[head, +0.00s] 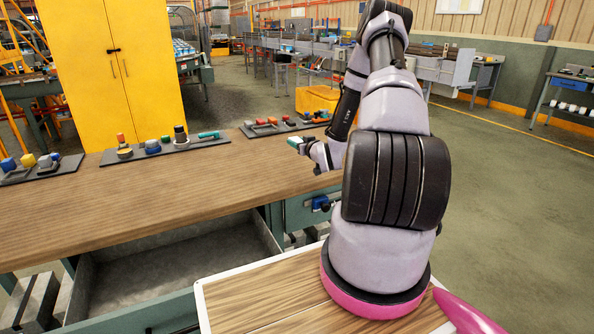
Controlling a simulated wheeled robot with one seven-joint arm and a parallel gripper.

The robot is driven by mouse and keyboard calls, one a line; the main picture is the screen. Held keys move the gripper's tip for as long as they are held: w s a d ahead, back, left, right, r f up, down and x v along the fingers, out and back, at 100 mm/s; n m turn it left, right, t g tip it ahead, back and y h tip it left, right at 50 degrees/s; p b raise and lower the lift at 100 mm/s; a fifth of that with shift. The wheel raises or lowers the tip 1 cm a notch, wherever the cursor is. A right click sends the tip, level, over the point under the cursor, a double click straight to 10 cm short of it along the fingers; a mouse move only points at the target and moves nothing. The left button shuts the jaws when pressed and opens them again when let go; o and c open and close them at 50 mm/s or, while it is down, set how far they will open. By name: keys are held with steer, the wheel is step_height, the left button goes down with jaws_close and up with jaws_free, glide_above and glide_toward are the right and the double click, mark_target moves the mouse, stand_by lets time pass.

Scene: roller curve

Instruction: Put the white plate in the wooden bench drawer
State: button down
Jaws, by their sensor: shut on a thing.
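The wooden bench (130,195) runs across the left and middle of the head view. Its front drawer (175,262) is pulled open, and the part of its grey inside that shows looks empty. My arm reaches forward over the bench's right end, and my gripper (301,147) points left above the bench top. I cannot make out a white plate for sure in this view.
Dark trays with coloured parts stand along the bench's back edge: one at left (42,170), one in the middle (166,149), one at right (285,125). A closed teal drawer (305,208) is right of the open one. A yellow cabinet (110,75) stands behind.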

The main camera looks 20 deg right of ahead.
mark_target(297, 169)
step_height(297, 169, down, 10)
steer(key=shift+r, duration=0.25)
stand_by(0.3)
steer(key=shift+f, duration=0.1)
steer(key=shift+c, duration=1.7)
jaws_free()
steer(key=shift+f, duration=0.1)
